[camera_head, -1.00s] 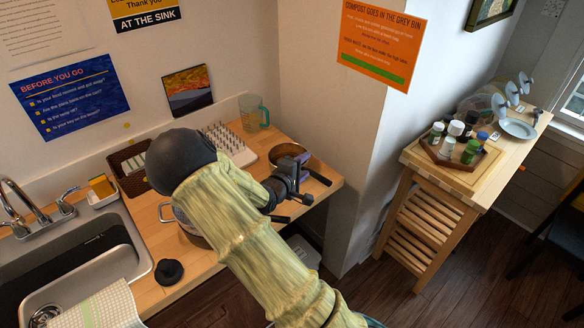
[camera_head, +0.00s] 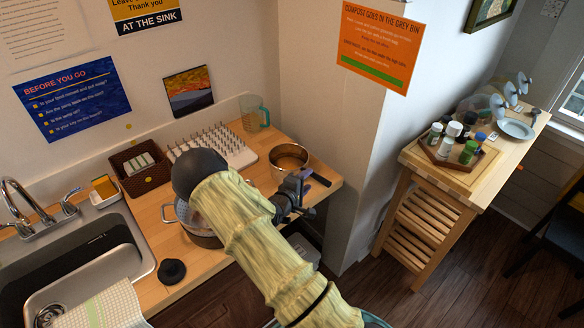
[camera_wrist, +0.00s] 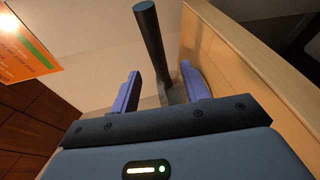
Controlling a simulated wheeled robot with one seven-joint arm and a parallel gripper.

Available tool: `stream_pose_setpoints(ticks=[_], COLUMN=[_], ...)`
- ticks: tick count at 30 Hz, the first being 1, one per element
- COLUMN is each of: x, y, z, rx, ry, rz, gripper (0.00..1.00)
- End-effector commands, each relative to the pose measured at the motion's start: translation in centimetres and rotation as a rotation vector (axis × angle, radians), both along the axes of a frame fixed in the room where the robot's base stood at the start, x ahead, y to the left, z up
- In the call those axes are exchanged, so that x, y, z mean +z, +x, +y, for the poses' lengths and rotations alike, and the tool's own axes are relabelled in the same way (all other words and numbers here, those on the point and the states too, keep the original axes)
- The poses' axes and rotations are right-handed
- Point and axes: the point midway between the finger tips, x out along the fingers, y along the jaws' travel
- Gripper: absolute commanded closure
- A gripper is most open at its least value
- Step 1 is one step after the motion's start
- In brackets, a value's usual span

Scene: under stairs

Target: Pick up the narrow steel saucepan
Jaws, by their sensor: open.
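The narrow steel saucepan (camera_head: 290,153) stands on the right end of the wooden counter, with a copper-brown inside and a dark handle pointing to the front right. My gripper (camera_head: 306,181) is at that handle, beside the pan's front right side. In the wrist view, my gripper's purple fingers (camera_wrist: 162,88) are apart, and the dark handle (camera_wrist: 152,42) shows between them, with room on both sides. I cannot tell whether a finger touches it. The pan's body is not clearly visible in the wrist view.
A wider pot (camera_head: 205,239) is partly hidden behind my arm. A white pegged rack (camera_head: 238,153), a clear jug (camera_head: 252,116) and a brown basket (camera_head: 147,180) stand along the wall. A black lid-like piece (camera_head: 171,271) lies near the sink (camera_head: 128,262).

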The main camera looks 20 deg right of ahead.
Motion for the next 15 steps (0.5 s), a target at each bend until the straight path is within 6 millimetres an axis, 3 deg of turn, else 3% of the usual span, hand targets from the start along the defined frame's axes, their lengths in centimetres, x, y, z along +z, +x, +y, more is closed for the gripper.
stream_pose_setpoints(ticks=[15], x=[-1.1], y=[2.9], z=[-3.9], rx=[-0.001], ry=[0.000], rz=[0.000], gripper=[0.54])
